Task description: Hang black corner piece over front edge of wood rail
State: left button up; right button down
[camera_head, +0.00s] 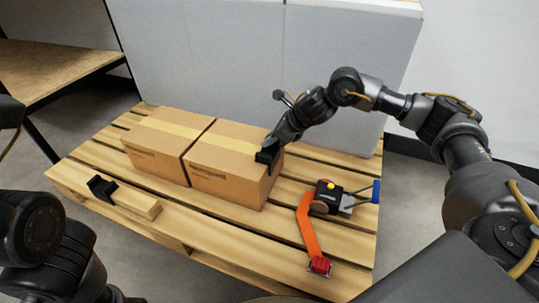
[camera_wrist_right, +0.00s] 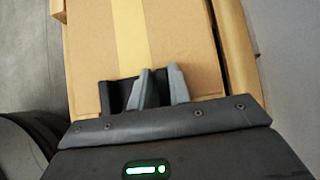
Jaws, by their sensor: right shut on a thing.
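The wood rail (camera_head: 142,203) is a light wooden bar lying at the front left of the pallet. One black corner piece (camera_head: 103,188) sits over its left end. My right gripper (camera_head: 270,148) is at the top edge of the right cardboard box. It is shut on a second black corner piece (camera_head: 266,156). In the right wrist view the two grey fingers (camera_wrist_right: 162,88) are at this black piece (camera_wrist_right: 113,97), beside the box's top edge; whether it touches the box I cannot tell. My left gripper is out of view; only dark parts of my left arm show at lower left.
Two taped cardboard boxes (camera_head: 165,143) (camera_head: 232,165) stand side by side on the slatted wooden pallet (camera_head: 230,240). An orange strap (camera_head: 307,228) with a red buckle and a black tensioner (camera_head: 327,193) lies at the right. Grey panels (camera_head: 230,60) stand behind. The front slats are mostly clear.

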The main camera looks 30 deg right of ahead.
jog(key=shift+s+d+f, duration=0.15)
jog(key=shift+d+f, duration=0.05)
jog(key=shift+f, duration=0.2)
jog(key=shift+s+d+f, duration=0.1)
jog(key=shift+d+f, duration=0.1)
jog(key=shift+f, duration=0.2)
jog(key=shift+r+p, duration=0.2)
jog(key=shift+p, duration=0.1)
jog(key=shift+d+r+p, duration=0.1)
jog(key=shift+r+p, duration=0.4)
jog(key=shift+w+a+r+p, duration=0.1)
jog(key=shift+a+r+p, duration=0.05)
jog(key=shift+r+p, duration=0.4)
jog(key=shift+w+a+r+p, duration=0.1)
jog(key=shift+r+p, duration=0.2)
jog(key=shift+r, duration=0.45)
jog(key=shift+r+p, duration=1.05)
jog(key=shift+r, duration=0.2)
